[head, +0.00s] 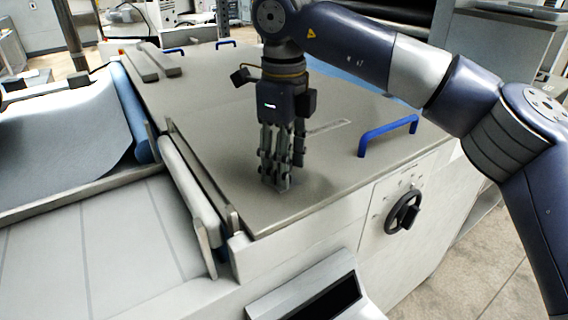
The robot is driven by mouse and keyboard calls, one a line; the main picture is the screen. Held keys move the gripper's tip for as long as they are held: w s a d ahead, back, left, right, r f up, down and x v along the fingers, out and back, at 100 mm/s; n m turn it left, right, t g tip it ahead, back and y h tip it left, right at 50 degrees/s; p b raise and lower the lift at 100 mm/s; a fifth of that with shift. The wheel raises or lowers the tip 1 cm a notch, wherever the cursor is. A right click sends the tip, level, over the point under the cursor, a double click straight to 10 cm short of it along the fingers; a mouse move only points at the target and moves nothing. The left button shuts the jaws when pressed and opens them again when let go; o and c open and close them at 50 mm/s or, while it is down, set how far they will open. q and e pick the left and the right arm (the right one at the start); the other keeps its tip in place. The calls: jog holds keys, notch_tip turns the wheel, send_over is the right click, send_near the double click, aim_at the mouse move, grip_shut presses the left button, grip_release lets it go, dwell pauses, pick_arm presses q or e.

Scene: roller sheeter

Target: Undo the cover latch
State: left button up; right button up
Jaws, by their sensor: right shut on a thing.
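The flat grey cover (240,110) of the roller sheeter lies closed across the top of the machine, with a blue handle (388,133) on its right part. My right gripper (278,182) points straight down at the cover, left of that handle. Its fingers are close together and shut on a small grey piece at the cover's surface, which looks like the cover latch (283,190). The fingers hide most of the latch, so I cannot tell its position. My left gripper is not in view.
A black handwheel (403,212) is on the machine's front panel at the right. A roller (188,185) and a pale sheet (60,140) are at the left. A dark-screened box (320,300) stands at the bottom front. The cover around my gripper is clear.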

jog(key=m+b, duration=0.1)
jog(key=m, duration=0.5)
jog(key=shift+m, duration=0.3)
dwell(0.4)
jog(key=o, duration=1)
jog(key=shift+o, duration=0.2)
notch_tip(320, 180, up, 12)
